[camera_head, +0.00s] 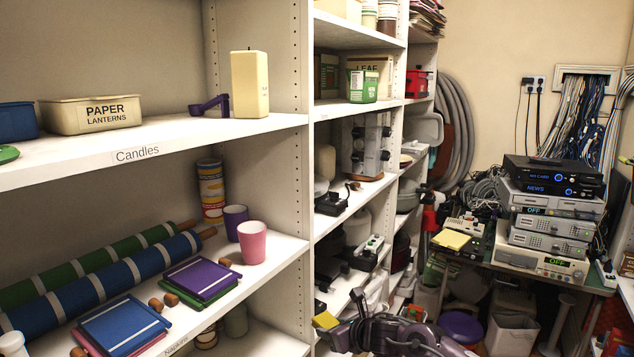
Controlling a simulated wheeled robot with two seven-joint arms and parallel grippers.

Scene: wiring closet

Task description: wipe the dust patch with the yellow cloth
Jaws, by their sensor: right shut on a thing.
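My right gripper (338,328) is low in the middle of the head view, in front of the shelving. It is shut on the yellow cloth (326,319), which shows as a small yellow piece at its tip. My own gripper hides part of the cloth. I cannot make out a dust patch in this view. My left gripper is not in view.
A white shelf unit (306,178) holds paper lanterns (92,114), a cream block candle (250,84), a pink cup (252,242) and napkins (124,324). At the right, a desk (478,262) carries stacked electronics (548,215) and a yellow pad (452,239).

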